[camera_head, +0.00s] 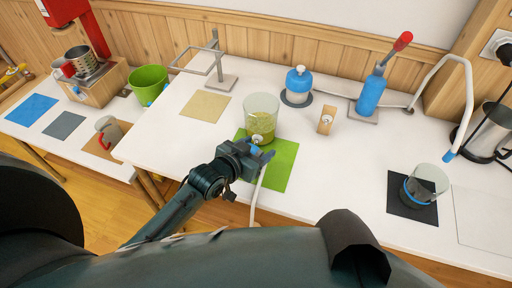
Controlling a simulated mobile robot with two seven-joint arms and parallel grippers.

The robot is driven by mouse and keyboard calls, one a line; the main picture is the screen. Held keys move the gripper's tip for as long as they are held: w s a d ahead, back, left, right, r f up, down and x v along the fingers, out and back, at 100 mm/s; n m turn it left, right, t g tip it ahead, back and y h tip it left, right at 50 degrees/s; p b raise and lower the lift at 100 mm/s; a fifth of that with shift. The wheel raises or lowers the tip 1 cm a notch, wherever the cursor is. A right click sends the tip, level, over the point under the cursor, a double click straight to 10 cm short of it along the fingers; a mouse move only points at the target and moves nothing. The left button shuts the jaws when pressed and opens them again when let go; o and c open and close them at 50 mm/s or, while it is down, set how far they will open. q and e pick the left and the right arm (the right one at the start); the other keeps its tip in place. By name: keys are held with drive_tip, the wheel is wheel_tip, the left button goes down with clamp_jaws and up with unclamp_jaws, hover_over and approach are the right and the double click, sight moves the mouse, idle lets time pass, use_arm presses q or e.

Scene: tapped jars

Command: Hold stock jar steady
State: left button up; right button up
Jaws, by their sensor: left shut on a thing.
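The stock jar (262,110) is a clear jar with yellow-green contents in its lower part. It stands upright on a green mat (280,170) on the white table. A small tap (257,139) shows low on its front. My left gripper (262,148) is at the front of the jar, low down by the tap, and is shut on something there. The fingertips are small, and I cannot tell whether they grip the tap or the jar's lower edge. A pale hose (259,183) hangs from there toward the table's front edge. My right gripper is not in view.
A glass jar with a blue band (424,184) stands on a black mat (398,208) at right. Behind are a blue-white canister (298,82), a wooden block (326,120), a blue pump (371,95) and a metal stand (220,78). A green bucket (149,82) stands left.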

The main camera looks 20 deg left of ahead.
use_arm(q)
drive_tip(key=shift+r, duration=0.25)
